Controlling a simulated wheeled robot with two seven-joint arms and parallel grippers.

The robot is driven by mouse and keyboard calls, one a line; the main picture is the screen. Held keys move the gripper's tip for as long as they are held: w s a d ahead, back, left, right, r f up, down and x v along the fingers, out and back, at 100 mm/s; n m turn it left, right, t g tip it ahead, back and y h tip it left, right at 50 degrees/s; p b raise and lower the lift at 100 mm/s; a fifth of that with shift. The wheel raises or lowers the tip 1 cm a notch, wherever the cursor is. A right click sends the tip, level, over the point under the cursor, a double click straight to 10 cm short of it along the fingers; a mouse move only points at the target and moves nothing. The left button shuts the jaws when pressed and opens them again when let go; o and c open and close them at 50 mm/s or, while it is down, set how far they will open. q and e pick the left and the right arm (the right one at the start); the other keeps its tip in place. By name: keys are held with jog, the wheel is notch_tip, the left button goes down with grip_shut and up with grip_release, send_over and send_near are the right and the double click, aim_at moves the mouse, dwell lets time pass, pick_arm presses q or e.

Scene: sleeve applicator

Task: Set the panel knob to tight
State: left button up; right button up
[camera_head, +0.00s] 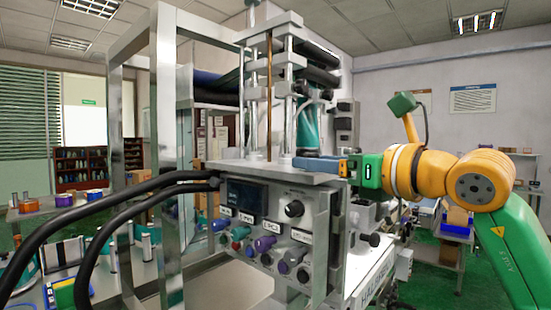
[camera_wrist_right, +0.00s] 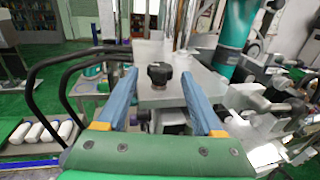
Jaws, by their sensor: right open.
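The machine's front panel (camera_head: 262,205) faces me in the head view, left of centre. It carries a round black knob (camera_head: 294,208) beside a dark display, with several small coloured knobs below; the labels are too small to read. My right gripper (camera_head: 298,162) comes in from the right above the panel, its blue fingers pointing left along the machine's top plate. In the right wrist view the fingers are open and apart, and a black knob (camera_wrist_right: 159,74) shows between their tips, apparently untouched. I cannot tell whether this is the same knob. My left gripper is not in view.
Two thick black hoses (camera_head: 110,205) curve in from the left to the machine. A metal frame (camera_head: 163,150) stands at its left. Metal posts and dark rollers rise above the top plate (camera_head: 245,172). A side table (camera_head: 440,245) stands at the right.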

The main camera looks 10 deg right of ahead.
aim_at(298, 170)
jog(key=w+p, duration=0.1)
jog(key=w+a+r+p, duration=0.1)
jog(key=w+p, duration=0.1)
jog(key=p, duration=0.1)
jog(key=shift+w+a+r, duration=0.1)
jog(key=shift+a+r, duration=0.05)
jog(key=shift+a, duration=0.1)
jog(key=shift+w+a+f, duration=0.2)
jog(key=shift+w+a, duration=0.05)
jog(key=shift+w, duration=0.2)
jog(key=shift+w+a+f, duration=0.15)
jog(key=shift+w+a, duration=0.05)
jog(key=shift+w, duration=0.2)
jog(key=shift+w+a+f, duration=0.1)
jog(key=shift+w+f, duration=0.05)
jog(key=shift+w, duration=0.05)
jog(key=shift+s, duration=0.2)
jog(key=c, duration=0.6)
grip_shut()
